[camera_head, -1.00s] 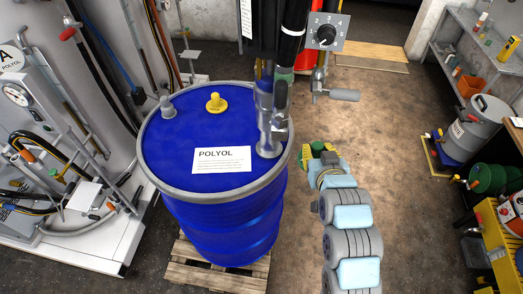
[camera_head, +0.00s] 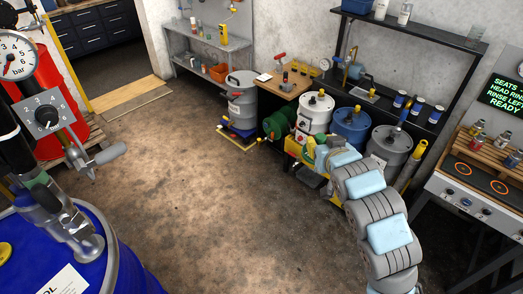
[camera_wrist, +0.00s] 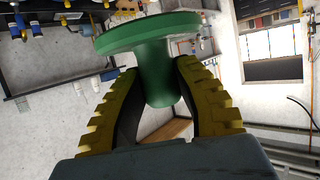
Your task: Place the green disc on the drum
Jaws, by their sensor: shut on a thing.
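My gripper (camera_wrist: 155,88) is shut on the green disc (camera_wrist: 150,30) in the wrist view, with its yellow ribbed fingers on either side of the disc's green stem. The wide flat face of the disc is beyond the fingertips. In the head view my gripper (camera_head: 320,158) is small, in front of the bench, and its outline blends with the things behind. The large blue drum (camera_head: 125,270) is cut off at the lower left of the head view, well apart from my gripper. A metal fitting stands on its lid, and a white label partly shows.
A gauge and dial (camera_head: 46,114) with a lever hang over the blue drum. Smaller containers, white (camera_head: 316,110), blue (camera_head: 350,127) and grey (camera_head: 388,148), stand behind my gripper. A grey canister (camera_head: 241,105) stands further left. The brown floor between is clear.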

